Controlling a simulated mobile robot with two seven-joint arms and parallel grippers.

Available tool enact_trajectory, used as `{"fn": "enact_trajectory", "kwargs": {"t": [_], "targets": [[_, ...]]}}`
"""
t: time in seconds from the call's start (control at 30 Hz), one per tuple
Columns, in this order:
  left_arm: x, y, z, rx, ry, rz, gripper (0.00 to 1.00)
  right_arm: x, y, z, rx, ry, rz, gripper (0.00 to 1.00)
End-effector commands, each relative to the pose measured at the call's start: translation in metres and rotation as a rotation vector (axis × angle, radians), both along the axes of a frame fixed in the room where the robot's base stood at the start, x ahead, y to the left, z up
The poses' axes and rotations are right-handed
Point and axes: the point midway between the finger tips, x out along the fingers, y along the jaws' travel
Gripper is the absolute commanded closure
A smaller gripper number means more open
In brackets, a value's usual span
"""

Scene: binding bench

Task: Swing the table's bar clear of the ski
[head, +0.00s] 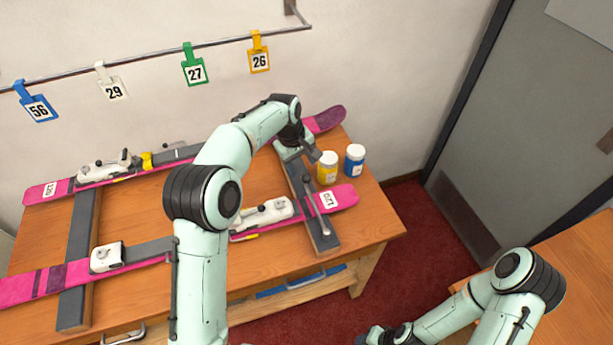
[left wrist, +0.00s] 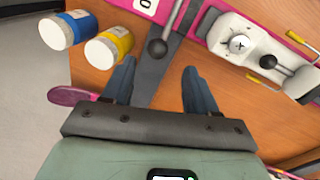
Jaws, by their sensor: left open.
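The table's bar (head: 316,212) is a thin grey rod with a dark ball knob. It lies across the near pink ski (head: 343,197) above the right-hand dark rest (head: 323,239). In the left wrist view the bar's ball knob (left wrist: 158,48) shows just beyond and between my fingertips, with the pink ski (left wrist: 200,18) behind it. My left gripper (head: 300,155) is over the rest on the wall side of the knob. It is open and empty, its two fingers apart (left wrist: 160,75). My right gripper (head: 372,337) is low at the bottom edge, away from the table, its fingers unclear.
A yellow jar (head: 327,173) and a blue jar (head: 355,165) stand close to the right of my left gripper. A white binding (head: 265,213) sits on the near ski to the left. The far ski (head: 328,119) lies near the wall. Numbered tags hang on a rail above.

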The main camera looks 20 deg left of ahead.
Motion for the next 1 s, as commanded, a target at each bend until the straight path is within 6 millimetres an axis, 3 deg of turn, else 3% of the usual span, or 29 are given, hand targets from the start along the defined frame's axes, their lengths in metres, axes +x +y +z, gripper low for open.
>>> {"fn": "enact_trajectory", "kwargs": {"t": [0.2, 0.4, 0.6, 0.87, 1.0], "targets": [[0.007, -0.006, -0.047, 0.001, 0.004, 0.001, 0.42, 0.002, 0.0, 0.001, 0.0, -0.002, 0.0, 0.53], [0.012, -0.01, -0.076, 0.001, 0.001, 0.001, 0.42, 0.002, 0.0, 0.001, 0.0, -0.003, 0.0, 0.53], [0.013, -0.012, -0.087, 0.0, -0.001, 0.0, 0.42, 0.003, 0.0, 0.002, 0.0, -0.004, 0.0, 0.53], [0.013, -0.012, -0.087, 0.0, -0.001, 0.0, 0.42, 0.003, 0.0, 0.002, 0.0, -0.004, 0.0, 0.53], [0.013, -0.012, -0.087, 0.0, -0.001, 0.0, 0.88, 0.003, 0.0, 0.002, 0.0, -0.004, 0.0, 0.53]]}}
